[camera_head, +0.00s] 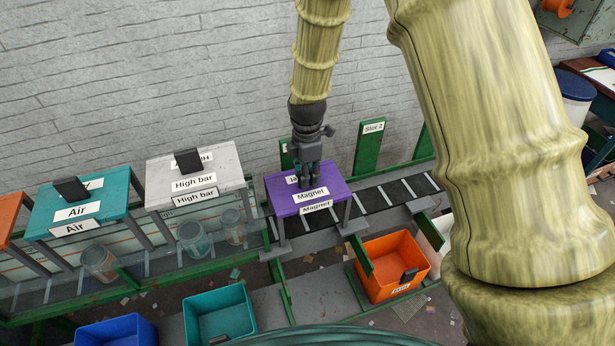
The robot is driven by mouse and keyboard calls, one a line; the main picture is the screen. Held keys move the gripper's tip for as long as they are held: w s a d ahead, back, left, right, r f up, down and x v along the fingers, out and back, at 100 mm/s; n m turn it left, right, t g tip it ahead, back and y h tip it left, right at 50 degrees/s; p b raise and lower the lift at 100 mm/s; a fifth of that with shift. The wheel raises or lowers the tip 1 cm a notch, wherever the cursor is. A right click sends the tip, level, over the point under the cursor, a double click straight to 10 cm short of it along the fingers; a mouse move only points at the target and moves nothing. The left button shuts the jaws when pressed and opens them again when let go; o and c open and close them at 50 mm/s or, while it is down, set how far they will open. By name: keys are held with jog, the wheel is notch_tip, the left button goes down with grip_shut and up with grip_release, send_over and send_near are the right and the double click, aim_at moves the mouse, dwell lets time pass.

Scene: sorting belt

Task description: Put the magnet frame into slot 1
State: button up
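The magnet frame (283,197) is a purple-topped table-like frame with grey legs and "Magnet" labels on its front. It stands upright across the belt, right of the white High bar frame. My gripper (309,183) points straight down at the middle of its top, and its fingers look drawn together around the handle, which they hide. Whether the feet bear on the belt's sides is hard to tell. A green post (287,160) stands just behind the frame, its sign mostly hidden. Another green post (368,150) to the right carries the sign "Slot 2".
The white High bar frame (222,163) and teal Air frame (110,193) stand to the left, with glass jars (194,240) below. An orange bin (383,247), a teal bin (240,303) and a blue bin (112,331) stand in front. The belt (392,193) towards Slot 2 is clear.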

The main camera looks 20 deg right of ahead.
jog(key=shift+r+b, duration=1.9)
jog(key=shift+r, duration=3.6)
